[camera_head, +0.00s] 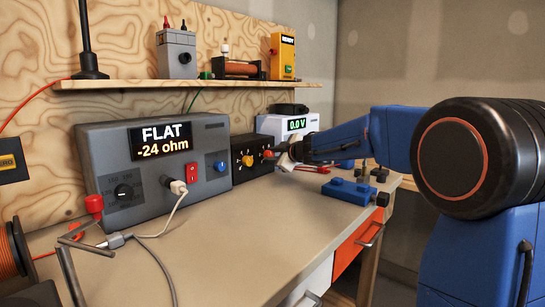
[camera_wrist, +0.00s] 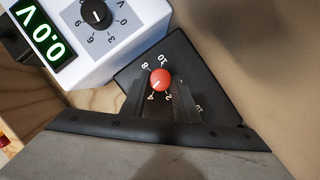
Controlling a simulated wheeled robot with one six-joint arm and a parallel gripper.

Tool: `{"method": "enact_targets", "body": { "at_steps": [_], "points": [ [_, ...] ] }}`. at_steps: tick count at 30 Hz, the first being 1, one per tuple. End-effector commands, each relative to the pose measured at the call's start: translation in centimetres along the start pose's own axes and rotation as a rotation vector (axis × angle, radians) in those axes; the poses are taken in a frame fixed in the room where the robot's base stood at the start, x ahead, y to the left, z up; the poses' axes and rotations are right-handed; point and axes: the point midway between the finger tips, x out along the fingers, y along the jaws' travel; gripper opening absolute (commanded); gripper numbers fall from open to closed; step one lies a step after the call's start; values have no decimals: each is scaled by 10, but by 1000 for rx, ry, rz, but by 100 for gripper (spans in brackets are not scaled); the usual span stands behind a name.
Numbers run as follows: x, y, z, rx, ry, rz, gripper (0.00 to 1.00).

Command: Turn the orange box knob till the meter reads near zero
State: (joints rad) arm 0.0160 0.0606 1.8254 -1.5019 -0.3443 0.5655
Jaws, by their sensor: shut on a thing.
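The black box (camera_head: 239,172) stands on the bench between the grey meter and a white supply. It has a yellow knob (camera_head: 247,160) and an orange-red knob (camera_head: 268,153). In the wrist view the orange knob (camera_wrist: 160,78) sits on a numbered dial, its pale mark towards the 4. My gripper (camera_wrist: 158,96) has a dark finger on either side of this knob and is shut on it; the fingers hide part of the dial. In the head view my gripper (camera_head: 283,160) reaches the box from the right. The grey meter (camera_head: 105,160) reads FLAT, -24 ohm.
The white supply (camera_head: 310,122) reads 0.0 V and stands close beside the box. The blue vise (camera_head: 350,190) lies at the bench's right edge. A white plug and cable (camera_head: 178,188) hang from the meter. A shelf (camera_head: 200,85) runs above. The front middle bench is mostly clear.

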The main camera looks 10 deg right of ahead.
Motion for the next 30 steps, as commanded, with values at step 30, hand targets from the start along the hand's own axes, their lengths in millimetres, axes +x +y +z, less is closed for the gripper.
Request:
{"method": "enact_targets", "body": {
  "at_steps": [30],
  "points": [
    [2,7,4,679,-1,-282,5]
  ]
}}
